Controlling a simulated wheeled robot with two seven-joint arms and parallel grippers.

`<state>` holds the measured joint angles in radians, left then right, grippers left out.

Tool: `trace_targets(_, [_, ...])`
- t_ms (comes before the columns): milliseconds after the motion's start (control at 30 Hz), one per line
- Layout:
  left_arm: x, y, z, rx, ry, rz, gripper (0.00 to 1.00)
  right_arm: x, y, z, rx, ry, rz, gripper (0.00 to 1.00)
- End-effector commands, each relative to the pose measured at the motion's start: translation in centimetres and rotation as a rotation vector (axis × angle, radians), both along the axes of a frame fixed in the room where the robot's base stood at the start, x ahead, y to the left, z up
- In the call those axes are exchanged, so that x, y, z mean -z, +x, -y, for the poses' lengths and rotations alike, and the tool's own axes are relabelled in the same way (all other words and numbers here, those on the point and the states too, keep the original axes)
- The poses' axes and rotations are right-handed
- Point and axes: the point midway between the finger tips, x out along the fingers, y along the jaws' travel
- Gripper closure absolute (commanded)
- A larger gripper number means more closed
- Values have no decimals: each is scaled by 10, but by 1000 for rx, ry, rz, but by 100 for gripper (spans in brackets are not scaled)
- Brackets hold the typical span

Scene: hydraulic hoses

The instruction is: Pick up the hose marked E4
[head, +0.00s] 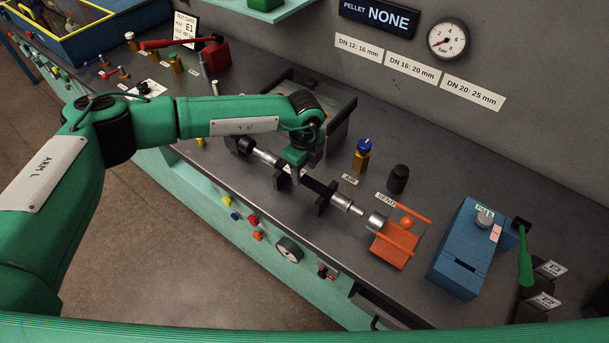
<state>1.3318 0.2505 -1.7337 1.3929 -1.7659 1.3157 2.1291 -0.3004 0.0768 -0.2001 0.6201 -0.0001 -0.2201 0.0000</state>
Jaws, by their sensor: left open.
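A short black hose (318,187) with silver end fittings lies across dark supports on the grey bench, in the middle of the head view. No E4 mark on it is readable from here. My left gripper (297,174) is open and points down over the hose, near its middle. Its fingertips are small and partly hidden, so I cannot tell whether they touch the hose. My right gripper is not in view.
An orange block (394,246) stands by the hose's right end. A brass fitting with a blue cap (362,156) and a black cylinder (398,179) stand behind. A blue box (466,250) is at right. A test card (186,27) reads E1.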

Motion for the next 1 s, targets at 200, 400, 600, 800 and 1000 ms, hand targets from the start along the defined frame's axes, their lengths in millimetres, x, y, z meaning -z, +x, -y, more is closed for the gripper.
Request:
trace_targets(200, [25, -2, 1, -1, 1, -1, 49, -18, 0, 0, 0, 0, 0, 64])
trace_targets(400, [33, -1, 1, 0, 0, 0, 49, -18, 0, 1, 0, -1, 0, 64])
trace_targets(600, [33, -1, 1, 0, 0, 0, 67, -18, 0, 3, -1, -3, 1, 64])
trace_targets(800, [33, -1, 1, 0, 0, 0, 100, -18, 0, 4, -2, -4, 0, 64])
trace_targets(1000, [31, -1, 1, 0, -1, 2, 100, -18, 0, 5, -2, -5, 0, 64])
